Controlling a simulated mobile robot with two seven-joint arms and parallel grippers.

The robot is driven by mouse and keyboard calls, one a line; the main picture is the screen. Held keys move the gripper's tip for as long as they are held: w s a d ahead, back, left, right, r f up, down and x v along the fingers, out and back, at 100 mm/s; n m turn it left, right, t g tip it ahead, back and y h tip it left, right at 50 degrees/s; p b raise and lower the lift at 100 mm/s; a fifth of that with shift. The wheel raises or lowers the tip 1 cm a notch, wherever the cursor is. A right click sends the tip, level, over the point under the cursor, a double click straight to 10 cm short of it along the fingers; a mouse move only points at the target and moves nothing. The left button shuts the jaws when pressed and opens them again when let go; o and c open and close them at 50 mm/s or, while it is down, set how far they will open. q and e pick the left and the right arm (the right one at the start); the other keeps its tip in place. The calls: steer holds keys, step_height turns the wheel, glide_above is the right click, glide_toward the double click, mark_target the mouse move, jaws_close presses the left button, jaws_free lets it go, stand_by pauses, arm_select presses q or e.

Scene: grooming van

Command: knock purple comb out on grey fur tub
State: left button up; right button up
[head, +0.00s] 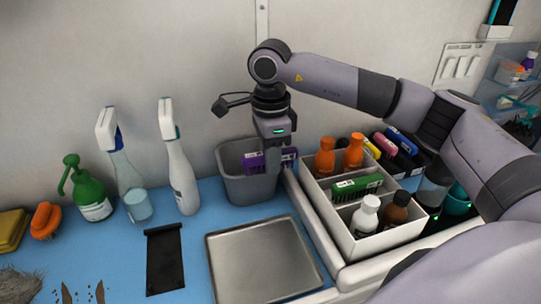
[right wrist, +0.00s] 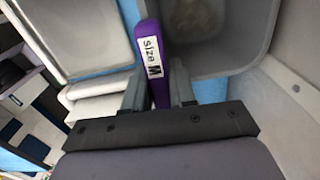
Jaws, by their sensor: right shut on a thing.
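In the right wrist view the comb (right wrist: 150,55), with a white "size M" label, sits between the two fingers of my right gripper (right wrist: 158,90). The tub (right wrist: 225,65) lies just beyond it, with some fur-like matter (right wrist: 200,15) at its bottom. I cannot tell whether the comb touches the rim. My left gripper is not in view.
A white divided caddy (head: 345,225) with orange, white and brown bottles stands right of the tub. Spray bottles (head: 180,170) stand to its left.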

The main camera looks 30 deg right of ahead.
steer(key=shift+r+p, duration=2.05)
steer(key=shift+r, duration=0.95)
